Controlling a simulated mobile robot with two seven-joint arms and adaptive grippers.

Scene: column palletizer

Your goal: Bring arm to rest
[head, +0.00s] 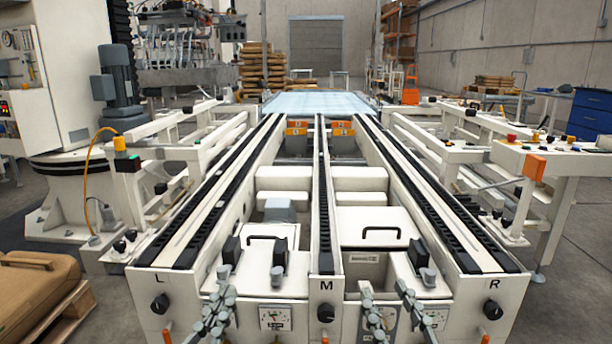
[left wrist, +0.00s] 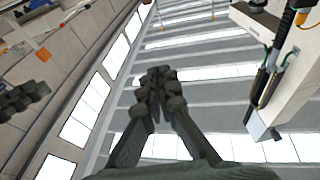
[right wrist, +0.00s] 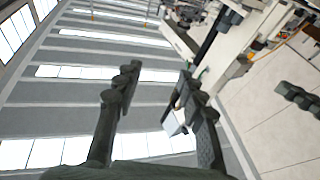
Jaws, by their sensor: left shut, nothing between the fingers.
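My left gripper (head: 216,305) shows at the bottom of the head view, left of centre, in front of the conveyor's near end. In the left wrist view its two dark fingers (left wrist: 160,78) meet at the tips, with nothing between them. My right gripper (head: 390,306) shows at the bottom, right of centre. In the right wrist view its two fingers (right wrist: 158,78) stand apart with an empty gap. Both wrist views look up at the ceiling and its light panels. Most of both arms is out of view.
The white conveyor frame (head: 325,250), marked L, M and R, stands close in front of both grippers. A side frame with control buttons (head: 540,138) is at the right. A brown sack on a pallet (head: 40,285) is at the lower left. Open floor (head: 580,250) shows at the right.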

